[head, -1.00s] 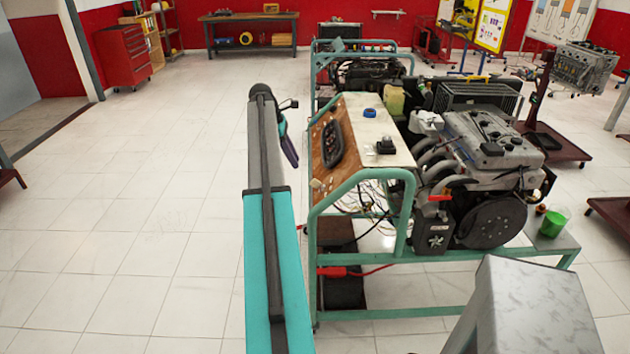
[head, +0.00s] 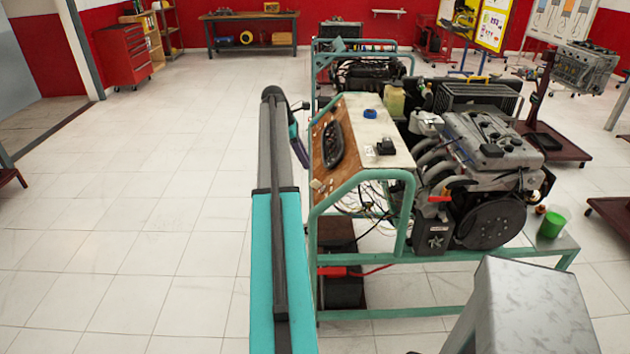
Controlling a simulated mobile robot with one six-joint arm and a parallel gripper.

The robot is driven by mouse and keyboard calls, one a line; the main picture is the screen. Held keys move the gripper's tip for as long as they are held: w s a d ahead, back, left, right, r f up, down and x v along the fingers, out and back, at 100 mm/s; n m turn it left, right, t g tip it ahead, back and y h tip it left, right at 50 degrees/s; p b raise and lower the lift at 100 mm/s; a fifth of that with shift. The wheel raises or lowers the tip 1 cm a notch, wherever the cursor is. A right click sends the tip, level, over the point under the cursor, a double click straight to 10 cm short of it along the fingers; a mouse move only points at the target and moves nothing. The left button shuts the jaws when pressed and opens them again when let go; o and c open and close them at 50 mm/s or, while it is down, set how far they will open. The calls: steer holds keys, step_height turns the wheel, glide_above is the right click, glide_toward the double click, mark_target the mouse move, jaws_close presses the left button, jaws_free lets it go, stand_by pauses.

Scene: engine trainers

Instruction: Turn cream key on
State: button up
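The wooden control panel (head: 328,165) slopes on the left side of a green-framed engine trainer. It carries a dark oval instrument cluster (head: 333,145). A small cream piece (head: 316,184) sits at its lower left corner, and other tiny pale parts lie along its left edge. I cannot tell which of them is the cream key or how it is set. My teal and dark arm stretches away along the panel's left side. Its far end, with my gripper (head: 303,106), is small and partly hidden behind the arm, close to the panel's upper left edge. The fingers cannot be made out.
The engine (head: 490,150) stands right of the panel on the green frame (head: 350,190). A blue roll (head: 370,114) and a black box (head: 385,147) lie on the panel's white top. A green cup (head: 552,224) stands at right. The tiled floor at left is clear.

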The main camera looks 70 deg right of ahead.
mark_target(316, 181)
steer(key=p+x, duration=0.3)
steer(key=x, duration=0.7)
steer(key=shift+s+f, duration=0.1)
steer(key=shift+f, duration=0.25)
